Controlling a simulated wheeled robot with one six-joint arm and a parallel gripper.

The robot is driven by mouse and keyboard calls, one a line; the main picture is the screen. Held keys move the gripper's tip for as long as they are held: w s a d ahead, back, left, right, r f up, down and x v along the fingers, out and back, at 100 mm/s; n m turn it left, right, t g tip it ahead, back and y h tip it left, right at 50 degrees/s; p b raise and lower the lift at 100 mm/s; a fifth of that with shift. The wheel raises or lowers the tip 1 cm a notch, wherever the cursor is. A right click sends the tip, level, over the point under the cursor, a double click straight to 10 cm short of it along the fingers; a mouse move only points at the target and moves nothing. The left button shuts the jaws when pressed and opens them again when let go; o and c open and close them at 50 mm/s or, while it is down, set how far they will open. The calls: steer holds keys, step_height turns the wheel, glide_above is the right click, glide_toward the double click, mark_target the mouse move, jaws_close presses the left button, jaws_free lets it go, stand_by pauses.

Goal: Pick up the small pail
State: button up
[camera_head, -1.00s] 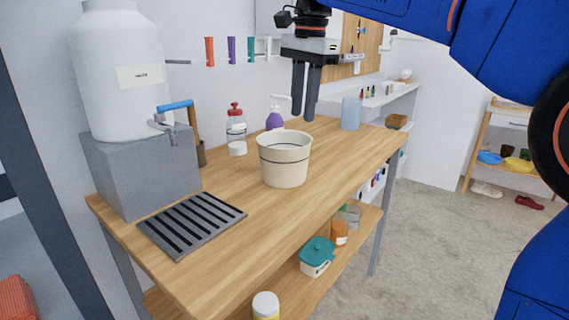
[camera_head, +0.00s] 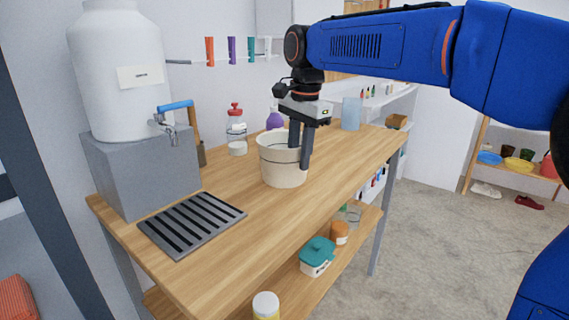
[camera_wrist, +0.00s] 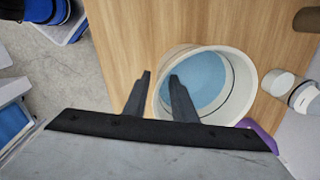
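The small pail (camera_head: 281,169) is cream-coloured with a dark band and stands upright on the wooden table. In the wrist view the pail (camera_wrist: 243,84) shows from above, with a pale blue inside. My gripper (camera_head: 299,165) is at the pail's right side, pointing down. One finger is over or inside the pail's mouth and the other is outside its wall. The wrist view shows my gripper (camera_wrist: 160,80) open, with the near rim between its two fingers. Whether either finger touches the wall cannot be told.
A white water dispenser (camera_head: 120,90) on a grey block stands left, with a slotted drain tray (camera_head: 192,224) before it. A red-capped bottle (camera_head: 236,130) and a purple bottle (camera_head: 275,120) stand behind the pail. The table's front right (camera_head: 250,260) is clear.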

mark_target(298, 185)
steer(key=shift+w+f, duration=0.2)
steer(key=shift+f, duration=2)
jaws_close()
steer(key=shift+r, duration=0.1)
